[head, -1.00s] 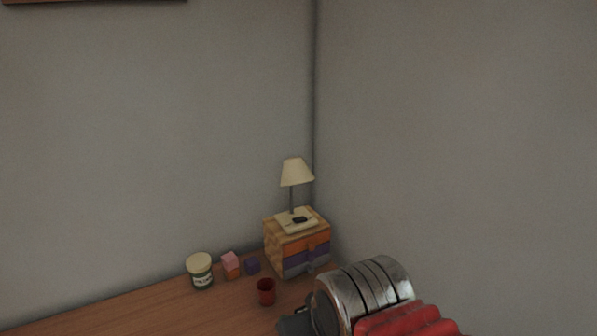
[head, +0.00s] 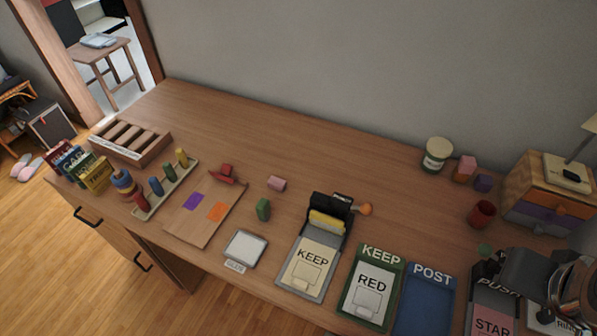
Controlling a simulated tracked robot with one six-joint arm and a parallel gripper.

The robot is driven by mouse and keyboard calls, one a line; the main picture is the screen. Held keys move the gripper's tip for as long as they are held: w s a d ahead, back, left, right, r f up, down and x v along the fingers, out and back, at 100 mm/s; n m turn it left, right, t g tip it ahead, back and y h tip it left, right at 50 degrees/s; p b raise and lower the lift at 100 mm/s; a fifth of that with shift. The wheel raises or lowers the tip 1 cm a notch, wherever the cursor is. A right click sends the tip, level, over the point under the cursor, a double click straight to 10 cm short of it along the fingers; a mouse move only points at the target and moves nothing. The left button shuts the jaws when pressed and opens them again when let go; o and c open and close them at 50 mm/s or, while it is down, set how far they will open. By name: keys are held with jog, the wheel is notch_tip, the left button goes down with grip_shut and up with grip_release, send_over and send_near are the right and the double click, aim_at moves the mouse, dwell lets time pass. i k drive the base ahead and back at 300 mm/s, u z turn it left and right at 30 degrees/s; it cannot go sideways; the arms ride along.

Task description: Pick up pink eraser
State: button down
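A small pink block (head: 277,184) with rounded ends, which looks like the pink eraser, lies on the wooden desk (head: 300,140) left of the middle in the head view. It lies apart from the things around it, and nothing covers it. My gripper (head: 492,262) is at the lower right, over the desk's right end and well to the right of the pink block. Its fingers are dark and partly hidden, so I cannot tell whether they are open or shut. A small green patch (head: 485,249) shows at its tip; I cannot tell what it is.
A green block (head: 263,209) stands close to the pink block. A red toy boat (head: 226,174) is to its left, and a dark holder with a yellow item (head: 327,222) to its right. A pink cube (head: 467,163) sits on an orange one farther right. The desk's back middle is clear.

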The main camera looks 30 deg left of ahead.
aim_at(277, 184)
jog(key=u, duration=1.7)
